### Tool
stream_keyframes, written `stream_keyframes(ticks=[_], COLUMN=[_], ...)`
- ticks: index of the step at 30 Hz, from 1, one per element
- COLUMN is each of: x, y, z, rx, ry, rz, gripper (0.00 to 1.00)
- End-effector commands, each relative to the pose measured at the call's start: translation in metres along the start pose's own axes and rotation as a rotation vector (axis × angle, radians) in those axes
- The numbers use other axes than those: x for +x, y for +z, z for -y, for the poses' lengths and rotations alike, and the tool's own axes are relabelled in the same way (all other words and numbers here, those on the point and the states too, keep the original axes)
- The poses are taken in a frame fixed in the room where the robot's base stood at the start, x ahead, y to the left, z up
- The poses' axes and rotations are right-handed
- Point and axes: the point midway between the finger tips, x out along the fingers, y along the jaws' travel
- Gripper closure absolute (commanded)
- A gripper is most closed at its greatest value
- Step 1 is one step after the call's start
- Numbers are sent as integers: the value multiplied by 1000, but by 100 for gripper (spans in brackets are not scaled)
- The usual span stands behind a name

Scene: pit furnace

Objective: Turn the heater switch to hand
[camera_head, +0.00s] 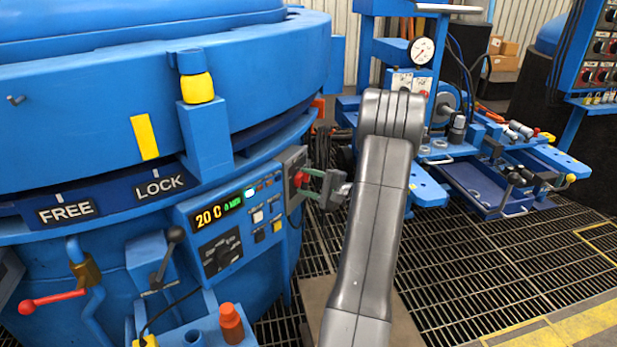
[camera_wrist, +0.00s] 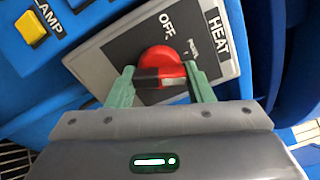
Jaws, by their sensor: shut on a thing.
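A second, smaller marking beside OFF is too blurred to read. In the head view the red knob (camera_head: 300,178) sits on a grey box (camera_head: 291,160) at the right of the furnace's control panel. My gripper (camera_wrist: 160,84) is shut on the knob, with one green finger on each side of it. In the head view my gripper (camera_head: 312,184) reaches the knob from the right. The knob's front part is a dark bar between the fingers. Which marking it points to is unclear.
A yellow button (camera_wrist: 31,29) lies close by in the wrist view. Open grating (camera_head: 480,265) lies at right.

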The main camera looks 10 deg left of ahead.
Motion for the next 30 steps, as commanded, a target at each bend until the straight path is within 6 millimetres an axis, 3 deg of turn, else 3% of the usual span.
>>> stream_keyframes(ticks=[15, 30], x=[-1, -1], y=[1, 0], z=[0, -3], rx=[389, 492], ry=[2, 2], rz=[-1, -2], gripper=[76, 76])
